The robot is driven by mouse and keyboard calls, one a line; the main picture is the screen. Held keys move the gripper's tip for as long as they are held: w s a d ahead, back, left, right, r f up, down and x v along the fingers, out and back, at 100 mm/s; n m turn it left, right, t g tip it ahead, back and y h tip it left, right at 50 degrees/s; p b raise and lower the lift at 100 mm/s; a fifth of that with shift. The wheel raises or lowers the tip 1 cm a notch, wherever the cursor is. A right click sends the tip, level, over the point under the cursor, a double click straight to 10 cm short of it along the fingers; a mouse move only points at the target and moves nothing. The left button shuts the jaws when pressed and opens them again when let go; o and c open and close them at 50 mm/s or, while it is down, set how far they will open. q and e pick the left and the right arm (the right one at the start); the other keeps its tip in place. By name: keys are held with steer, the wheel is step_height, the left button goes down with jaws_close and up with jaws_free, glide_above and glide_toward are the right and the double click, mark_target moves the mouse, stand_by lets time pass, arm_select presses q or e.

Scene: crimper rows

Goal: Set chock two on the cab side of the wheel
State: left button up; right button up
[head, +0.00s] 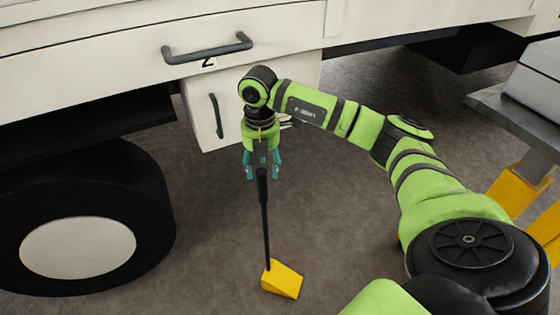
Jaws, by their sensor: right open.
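A yellow wedge chock (283,280) sits on the ground, with a thin black upright handle (265,225) rising from it. The black wheel (150,200) with its pale hub is at the left, and a stretch of bare ground lies between it and the chock. My right gripper (263,172) points down at the top of the handle. Its teal fingers are open, one on each side of the handle's top end in this view. I cannot tell whether they touch it. Which side of the wheel is the cab side does not show. My left gripper is not in view.
The white truck body runs along the top, with a grey bar handle (207,48) and a "2" below it. A white box with a dark handle (216,116) hangs behind my gripper. Yellow legs (518,190) under a grey platform (515,112) stand at the right.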

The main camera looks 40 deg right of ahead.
mark_target(262, 184)
steer(key=shift+d+f, duration=0.1)
steer(key=shift+f, duration=0.7)
steer(key=f, duration=0.3)
steer(key=f+b, duration=0.1)
steer(key=f, duration=0.1)
steer(key=shift+s+a+f, duration=0.15)
steer(key=shift+a+f, duration=0.05)
steer(key=shift+a, duration=0.15)
jaws_close()
steer(key=shift+r, duration=0.15)
